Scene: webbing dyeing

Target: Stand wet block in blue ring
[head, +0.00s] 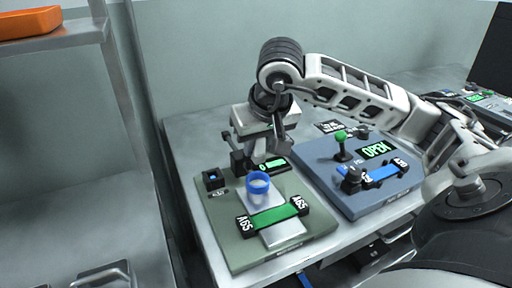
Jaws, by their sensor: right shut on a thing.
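The blue ring (258,183) sits on the green-grey board (218,222), on top of a pale base, behind a green webbing strip (272,216). My right gripper (258,158) points down just behind and above the ring, over the far part of the board. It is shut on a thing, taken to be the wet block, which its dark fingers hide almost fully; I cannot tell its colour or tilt. I see clear space between the gripper and the ring's rim. My left gripper is out of view.
A small black box with a blue top (213,179) stands left of the ring. A lit green display (273,163) is close behind it. A blue-grey board (345,199) with a green-knobbed lever (341,137) and an OPEN sign (375,149) lies to the right. A metal shelf (60,42) stands left.

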